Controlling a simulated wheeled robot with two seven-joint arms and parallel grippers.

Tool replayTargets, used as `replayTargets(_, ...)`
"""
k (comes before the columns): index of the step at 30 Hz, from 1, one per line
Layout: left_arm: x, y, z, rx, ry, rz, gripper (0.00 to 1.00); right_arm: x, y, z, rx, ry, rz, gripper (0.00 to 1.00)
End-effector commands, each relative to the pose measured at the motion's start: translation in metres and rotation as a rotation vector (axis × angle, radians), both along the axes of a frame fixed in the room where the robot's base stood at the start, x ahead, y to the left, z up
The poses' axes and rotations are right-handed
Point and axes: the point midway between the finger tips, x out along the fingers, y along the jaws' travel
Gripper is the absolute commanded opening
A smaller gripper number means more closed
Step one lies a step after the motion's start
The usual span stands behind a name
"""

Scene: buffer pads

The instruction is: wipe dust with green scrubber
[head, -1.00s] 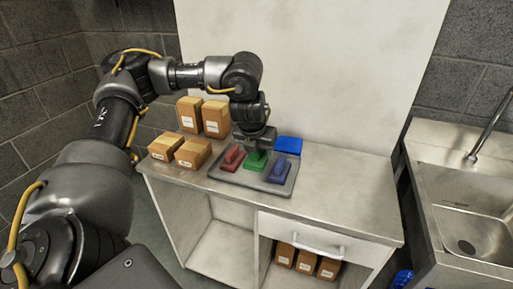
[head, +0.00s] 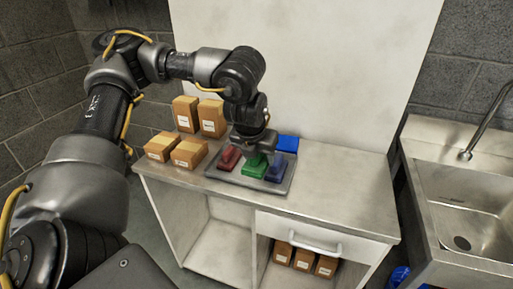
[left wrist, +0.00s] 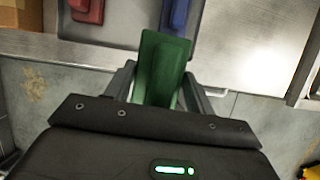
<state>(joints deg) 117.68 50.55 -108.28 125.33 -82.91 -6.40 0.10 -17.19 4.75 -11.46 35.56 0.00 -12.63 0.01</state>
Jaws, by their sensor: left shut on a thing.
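My left gripper (head: 256,148) is shut on the green scrubber (head: 254,167), between the red scrubber (head: 228,157) and the blue scrubber (head: 275,172). These two lie in a grey tray (head: 238,181) on the counter. In the left wrist view the green scrubber (left wrist: 163,60) stands between the fingers of my left gripper (left wrist: 160,92) and overlaps the tray's front edge. I cannot tell how far it is above the tray. Faint dark smudges show on the countertop (head: 340,198). My right gripper is not in view.
Several cardboard boxes (head: 190,152) stand left of the tray. A blue item (head: 288,143) lies behind it. The counter right of the tray is clear, up to a gap before the steel sink (head: 470,215). More boxes (head: 304,259) sit below the drawer.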

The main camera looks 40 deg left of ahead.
Motion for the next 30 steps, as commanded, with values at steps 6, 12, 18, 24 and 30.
replayTargets(6,-0.002,-0.036,-0.013,-0.003,0.0,-0.383,0.36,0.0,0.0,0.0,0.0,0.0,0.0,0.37)
replayTargets(12,-0.01,-0.089,-0.03,-0.008,0.001,-0.971,0.36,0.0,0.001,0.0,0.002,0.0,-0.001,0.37)
replayTargets(18,-0.025,-0.145,-0.046,-0.009,0.002,-1.621,0.36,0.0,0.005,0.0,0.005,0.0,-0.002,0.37)
replayTargets(24,-0.051,-0.203,-0.063,-0.008,0.006,-2.336,0.36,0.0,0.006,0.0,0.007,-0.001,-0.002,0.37)
replayTargets(30,-0.082,-0.252,-0.076,-0.006,0.009,-2.98,0.36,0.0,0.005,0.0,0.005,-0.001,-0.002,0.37)
